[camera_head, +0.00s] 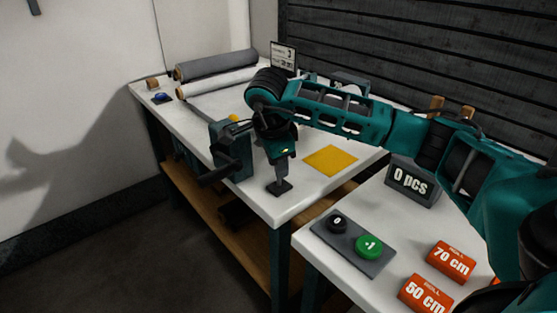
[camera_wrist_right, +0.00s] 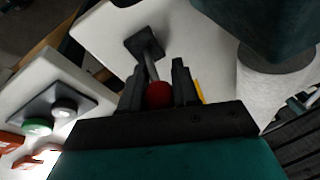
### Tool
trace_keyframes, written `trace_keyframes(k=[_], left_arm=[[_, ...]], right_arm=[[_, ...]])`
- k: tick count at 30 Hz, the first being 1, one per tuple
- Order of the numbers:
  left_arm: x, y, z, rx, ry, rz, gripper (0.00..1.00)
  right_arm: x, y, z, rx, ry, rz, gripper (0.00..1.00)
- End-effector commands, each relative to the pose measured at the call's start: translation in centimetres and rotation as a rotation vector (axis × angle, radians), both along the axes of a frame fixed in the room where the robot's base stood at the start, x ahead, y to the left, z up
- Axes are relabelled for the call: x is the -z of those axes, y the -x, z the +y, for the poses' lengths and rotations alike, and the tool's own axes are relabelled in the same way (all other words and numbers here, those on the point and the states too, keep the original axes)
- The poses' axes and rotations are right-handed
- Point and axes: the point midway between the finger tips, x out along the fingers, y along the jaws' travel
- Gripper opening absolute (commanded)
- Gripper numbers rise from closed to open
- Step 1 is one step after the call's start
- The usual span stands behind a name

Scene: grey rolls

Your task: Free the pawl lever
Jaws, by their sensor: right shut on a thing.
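The pawl lever appears to be the thin rod with a red knob (camera_wrist_right: 158,95) on a dark square foot (camera_wrist_right: 145,43); its foot shows in the head view (camera_head: 279,189) near the table's front corner. My right gripper (camera_head: 281,158) reaches down over the lever from above. In the right wrist view its two dark fingers (camera_wrist_right: 158,85) stand either side of the red knob and are shut on it. The knob is hidden in the head view. My left gripper is not in view.
A dark crank unit (camera_head: 232,150) stands close left of the gripper. A yellow sheet (camera_head: 331,160) lies to its right. Grey and white rolls (camera_head: 216,64) lie at the back left.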

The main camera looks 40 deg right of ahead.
Motion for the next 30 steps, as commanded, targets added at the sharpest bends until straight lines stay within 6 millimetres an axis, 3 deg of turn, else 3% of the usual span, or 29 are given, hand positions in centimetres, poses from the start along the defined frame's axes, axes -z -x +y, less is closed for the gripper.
trace_keyframes(k=[7, 8, 15, 23, 30], left_arm=[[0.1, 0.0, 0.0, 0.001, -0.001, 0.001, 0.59], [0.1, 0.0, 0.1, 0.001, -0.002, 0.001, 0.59], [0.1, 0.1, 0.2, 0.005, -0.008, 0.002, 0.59], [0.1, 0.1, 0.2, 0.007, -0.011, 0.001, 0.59], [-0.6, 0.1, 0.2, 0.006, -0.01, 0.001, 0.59]], right_arm=[[-0.1, -0.2, 0.0, 0.002, -0.001, -0.01, 0.0], [-0.1, -0.2, 0.0, 0.001, -0.002, -0.01, 0.33], [-0.1, -0.1, 0.0, 0.0, -0.001, -0.006, 0.55], [-0.2, 0.0, 0.0, 0.0, 0.0, -0.003, 0.55], [-3.7, 0.5, 0.8, 0.0, -0.002, -0.008, 0.55]])
